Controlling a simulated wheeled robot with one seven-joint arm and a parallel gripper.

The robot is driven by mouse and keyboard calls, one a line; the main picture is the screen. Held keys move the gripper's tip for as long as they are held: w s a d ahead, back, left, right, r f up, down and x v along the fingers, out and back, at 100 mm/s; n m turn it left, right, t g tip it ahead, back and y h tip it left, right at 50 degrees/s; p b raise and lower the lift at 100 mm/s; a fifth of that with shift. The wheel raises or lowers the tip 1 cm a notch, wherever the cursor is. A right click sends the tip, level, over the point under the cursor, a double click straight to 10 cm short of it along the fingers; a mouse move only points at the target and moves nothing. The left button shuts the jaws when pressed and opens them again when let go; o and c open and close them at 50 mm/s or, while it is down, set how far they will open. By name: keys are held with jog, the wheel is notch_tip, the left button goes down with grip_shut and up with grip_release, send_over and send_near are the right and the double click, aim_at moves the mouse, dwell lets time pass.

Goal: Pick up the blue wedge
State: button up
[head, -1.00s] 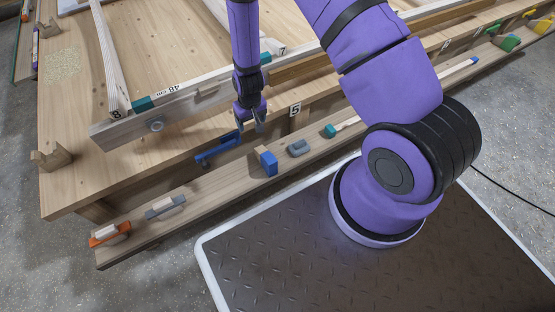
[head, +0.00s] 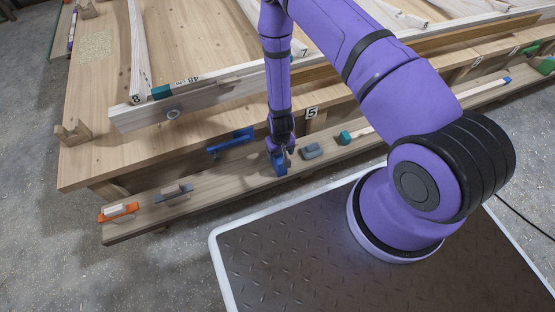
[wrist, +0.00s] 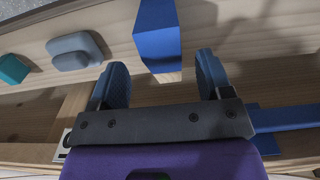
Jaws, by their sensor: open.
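The blue wedge (head: 281,169) stands on the low wooden ledge along the bench front, partly hidden by my gripper (head: 280,153). In the wrist view the wedge (wrist: 158,38) shows a blue face and a bare wood-coloured end. My gripper (wrist: 163,76) is open there, one finger to each side of that wood-coloured end. The fingers are not closed on the wedge. Whether either fingertip touches it cannot be told.
A grey block (head: 312,151) and a teal-ended piece (head: 346,137) lie to the right on the ledge. A blue clamp (head: 231,142) is on the bench edge. A grey tool (head: 174,192) and an orange one (head: 118,212) lie left.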

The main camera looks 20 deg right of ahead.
aim_at(280, 157)
jog(key=shift+a+f, duration=0.1)
jog(key=shift+f, duration=2.5)
jog(key=shift+c, duration=0.2)
jog(key=c, duration=1.1)
